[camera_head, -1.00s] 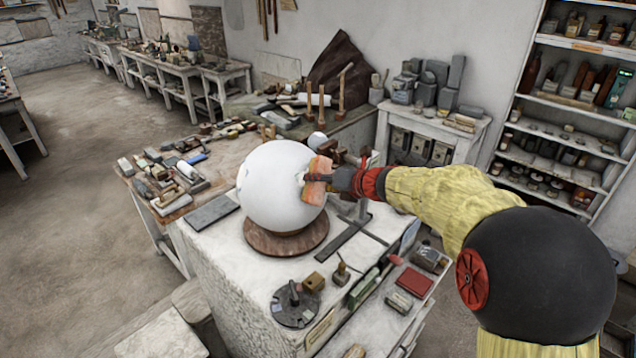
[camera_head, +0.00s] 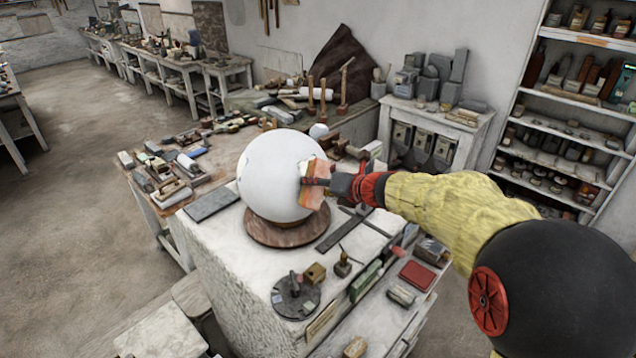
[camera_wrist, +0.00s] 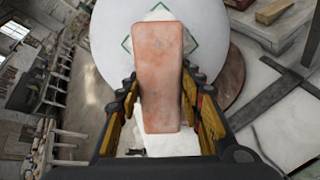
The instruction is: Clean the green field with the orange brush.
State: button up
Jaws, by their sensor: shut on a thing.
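A large white plaster sphere (camera_head: 270,180) rests on a round brown wooden base (camera_head: 265,231) on the pale stone-topped block. My gripper (camera_head: 345,186) is shut on the orange brush (camera_head: 314,184), a block-like piece held against or very close to the sphere's right side. In the wrist view the brush (camera_wrist: 158,75) lies between my fingers (camera_wrist: 160,102) and covers the middle of the green field. Only green corner lines of the field (camera_wrist: 193,44) show beside the brush, around a whitish patch. Whether the brush touches the surface is hidden.
A dark metal square (camera_head: 343,230) lies right of the base. A round dark tool stand (camera_head: 296,297), a red box (camera_head: 417,275) and small tools lie along the front. A tool-covered wooden table (camera_head: 175,165) stands behind left. Open floor lies at left.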

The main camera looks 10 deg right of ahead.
aim_at(323, 172)
jog(key=shift+w+d+r+p, duration=0.25)
jog(key=shift+r+p, duration=0.2)
jog(key=shift+p, duration=0.15)
jog(key=shift+w+d+r+p, duration=0.35)
jog(key=shift+w+r+p, duration=0.2)
jog(key=shift+p, duration=0.1)
jog(key=shift+w+d+r+p, duration=0.3)
jog(key=shift+w+r+p, duration=0.2)
jog(key=shift+p, duration=0.15)
jog(key=shift+s+f, duration=0.15)
jog(key=shift+s+a+f+b, duration=0.1)
jog(key=shift+s+b, duration=0.15)
jog(key=shift+b, duration=0.05)
jog(key=shift+s+a+f+b, duration=0.1)
jog(key=shift+s+f+b, duration=0.1)
jog(key=shift+s, duration=0.25)
jog(key=shift+s+f+b, duration=0.1)
jog(key=shift+s+b, duration=0.05)
jog(key=shift+s, duration=0.25)
jog(key=shift+r, duration=0.1)
